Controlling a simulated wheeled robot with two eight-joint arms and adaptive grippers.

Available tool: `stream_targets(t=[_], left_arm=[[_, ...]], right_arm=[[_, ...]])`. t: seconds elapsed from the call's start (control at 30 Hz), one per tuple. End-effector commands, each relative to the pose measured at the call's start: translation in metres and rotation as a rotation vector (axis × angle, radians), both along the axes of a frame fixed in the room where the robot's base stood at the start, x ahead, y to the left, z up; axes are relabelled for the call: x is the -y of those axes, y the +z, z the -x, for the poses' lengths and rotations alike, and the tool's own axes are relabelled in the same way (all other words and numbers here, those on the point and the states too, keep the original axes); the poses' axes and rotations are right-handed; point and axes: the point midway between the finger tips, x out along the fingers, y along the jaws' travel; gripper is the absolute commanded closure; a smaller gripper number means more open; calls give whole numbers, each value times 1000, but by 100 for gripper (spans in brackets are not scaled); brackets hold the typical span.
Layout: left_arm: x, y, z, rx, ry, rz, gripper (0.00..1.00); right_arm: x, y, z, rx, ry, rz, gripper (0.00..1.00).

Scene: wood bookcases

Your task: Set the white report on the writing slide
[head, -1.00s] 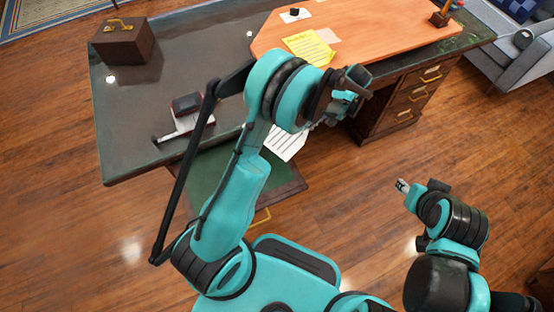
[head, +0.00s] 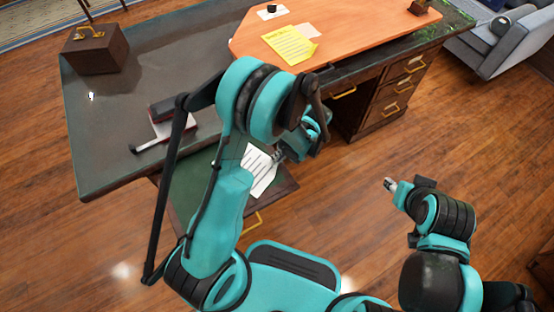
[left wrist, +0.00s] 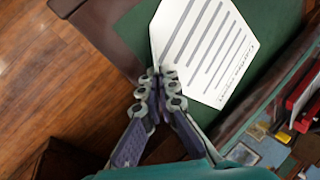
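The white report (head: 259,172), a printed sheet, is over the green-topped writing slide (head: 190,188) pulled out from the desk's front. My left arm hides part of the slide. In the left wrist view the report (left wrist: 205,45) lies over the slide's green surface (left wrist: 275,20); I cannot tell whether it touches it. My left gripper (head: 281,157) is at the report's edge; in the left wrist view its fingers (left wrist: 160,74) come together on that edge. My right gripper (head: 390,184) is away from the desk, over the floor, its fingers too small to read.
On the desk (head: 130,75) stand a brown box (head: 95,52) with a brass handle and a dark stapler-like object (head: 165,118). A yellow sheet (head: 290,43) lies on the orange top (head: 345,35).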

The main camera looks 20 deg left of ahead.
Motion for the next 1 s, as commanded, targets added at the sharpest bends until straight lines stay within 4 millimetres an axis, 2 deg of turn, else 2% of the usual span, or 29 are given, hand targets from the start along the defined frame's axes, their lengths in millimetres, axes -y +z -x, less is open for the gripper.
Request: stream_targets(t=[0.27, 0.33, 0.67, 0.77, 1.0], left_arm=[[0, -3, 0, 0, 0, 0, 100], [0, -2, 0, 0, 0, 0, 86], [0, 0, 0, 0, 0, 0, 86], [2, 9, -1, 0, -1, 0, 86], [23, 56, -11, 0, -2, 1, 86]], right_arm=[[0, -3, 0, 0, 0, 0, 60], [0, -2, 0, 0, 0, 0, 60], [0, 0, 0, 0, 0, 0, 60], [0, 6, 0, 0, 0, 0, 60], [0, 29, 0, 0, 0, 0, 60]])
